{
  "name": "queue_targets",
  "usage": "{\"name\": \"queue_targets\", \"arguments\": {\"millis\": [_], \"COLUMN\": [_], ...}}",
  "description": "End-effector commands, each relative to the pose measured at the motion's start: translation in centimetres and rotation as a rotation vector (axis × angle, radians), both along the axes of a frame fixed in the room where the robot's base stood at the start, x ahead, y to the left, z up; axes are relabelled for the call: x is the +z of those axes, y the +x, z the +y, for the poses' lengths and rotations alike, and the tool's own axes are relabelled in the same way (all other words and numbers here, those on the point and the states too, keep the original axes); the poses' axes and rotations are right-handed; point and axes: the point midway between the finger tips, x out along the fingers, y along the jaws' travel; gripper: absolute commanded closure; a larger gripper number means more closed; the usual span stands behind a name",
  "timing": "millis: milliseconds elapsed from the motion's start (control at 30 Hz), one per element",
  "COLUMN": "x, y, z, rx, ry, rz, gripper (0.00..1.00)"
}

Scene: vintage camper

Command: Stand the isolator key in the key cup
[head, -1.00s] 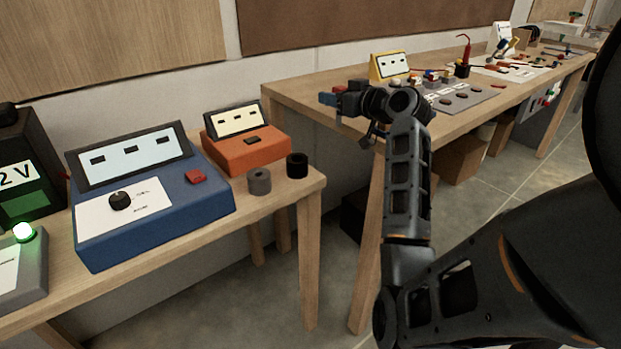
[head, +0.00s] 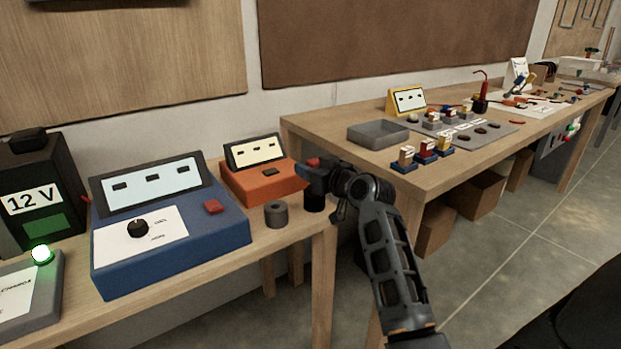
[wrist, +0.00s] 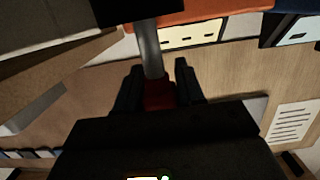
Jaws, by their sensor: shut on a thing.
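My gripper (head: 316,178) is shut on the red head of the isolator key (wrist: 158,94), with its grey shaft (wrist: 149,48) pointing away from the fingers. A black cup (head: 314,202) stands at the right end of the near bench, just under my gripper in the head view. A grey cup (head: 276,214) stands to its left. Neither cup carries a label that I can read. In the wrist view the far end of the shaft meets a dark shape at the top edge. I cannot tell whether the tip is inside the black cup.
An orange meter box (head: 262,182) and a blue tester (head: 165,225) stand left of the cups. A 12 V box (head: 38,190) is farther left. Across a gap, a second bench (head: 335,130) holds a grey tray (head: 378,134) and several small blocks.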

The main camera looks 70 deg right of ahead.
Motion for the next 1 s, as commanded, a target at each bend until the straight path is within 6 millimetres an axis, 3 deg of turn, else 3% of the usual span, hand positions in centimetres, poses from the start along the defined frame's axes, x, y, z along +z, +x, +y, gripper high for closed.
{"name": "queue_targets", "arguments": {"millis": [167, 567, 600, 833, 1000], "x": [-2.5, -3.1, -2.9, -2.9, -2.9], "y": [-0.1, 0.0, 0.0, -0.1, -0.1], "z": [0.0, -0.1, 0.0, 0.0, 0.0], "rx": [-0.001, -0.001, -0.001, -0.001, -0.001], "ry": [0.001, -0.001, -0.001, -0.001, -0.001], "rz": [0.0, 0.0, 0.001, 0.001, 0.001], "gripper": [0.96, 0.96, 0.58, 0.36, 0.36]}}
